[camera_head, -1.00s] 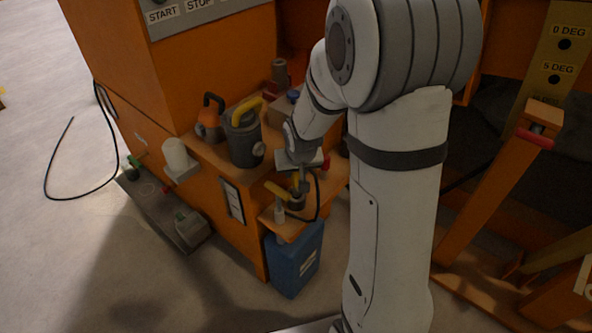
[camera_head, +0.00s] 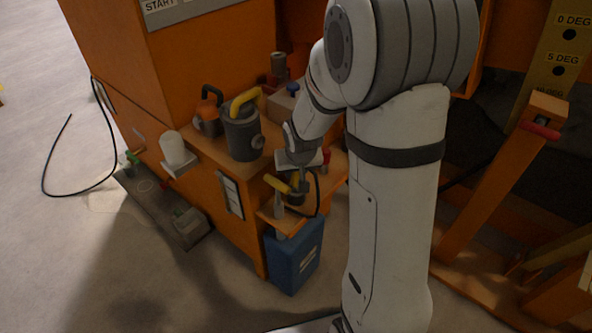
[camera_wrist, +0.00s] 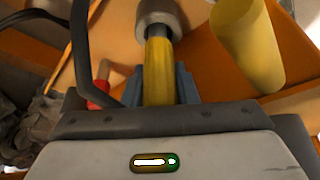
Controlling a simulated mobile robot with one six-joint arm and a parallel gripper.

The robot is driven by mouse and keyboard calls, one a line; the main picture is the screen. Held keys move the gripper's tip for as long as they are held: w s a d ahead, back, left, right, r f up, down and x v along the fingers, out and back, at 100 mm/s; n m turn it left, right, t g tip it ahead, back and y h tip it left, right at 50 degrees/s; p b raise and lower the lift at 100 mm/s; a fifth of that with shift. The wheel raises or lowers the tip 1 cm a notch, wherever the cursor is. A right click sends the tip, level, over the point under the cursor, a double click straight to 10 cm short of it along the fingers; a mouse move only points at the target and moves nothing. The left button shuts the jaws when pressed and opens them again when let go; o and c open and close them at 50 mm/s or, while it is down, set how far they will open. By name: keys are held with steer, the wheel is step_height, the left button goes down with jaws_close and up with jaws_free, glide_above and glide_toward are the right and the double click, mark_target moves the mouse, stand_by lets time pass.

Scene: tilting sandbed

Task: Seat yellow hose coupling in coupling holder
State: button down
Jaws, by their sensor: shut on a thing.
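My gripper (camera_head: 303,184) points down over the small lower shelf of the orange cabinet. In the wrist view it is shut on the yellow hose coupling (camera_wrist: 159,72), a yellow body with a grey round collar (camera_wrist: 158,14) at its far end. A black hose loops beside the grip, on the left in the wrist view. A second, thicker yellow cylinder (camera_wrist: 248,45) stands to the right of the held coupling; I cannot tell whether it is the yellow bar (camera_head: 277,184) left of my gripper in the head view. I cannot make out the coupling holder for certain; my gripper hides part of the shelf.
A blue canister (camera_head: 293,260) is below the lower shelf (camera_head: 275,222). A red knob (camera_wrist: 98,95) is close to the left finger.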

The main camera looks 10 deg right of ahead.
steer(key=shift+f+b, duration=0.6)
steer(key=shift+f, duration=0.2)
steer(key=c, duration=1.1)
jaws_free()
steer(key=shift+o, duration=0.2)
steer(key=shift+r, duration=0.15)
steer(key=p+v, duration=0.3)
steer(key=v, duration=0.4)
steer(key=shift+r, duration=0.35)
steer(key=shift+s, duration=0.15)
steer(key=s+r+p, duration=0.6)
steer(key=r+p, duration=0.3)
steer(key=r, duration=0.4)
steer(key=s+r+g+p, duration=0.1)
steer(key=s+r+p, duration=0.5)
steer(key=r+p, duration=0.4)
steer(key=s+r+g+p, duration=0.1)
steer(key=s+r+p, duration=0.5)
steer(key=r+p, duration=0.4)
step_height(320, 180, up, 6)
steer(key=shift+s+f+n, duration=0.1)
steer(key=shift+s+n, duration=0.2)
steer(key=shift+s, duration=0.1)
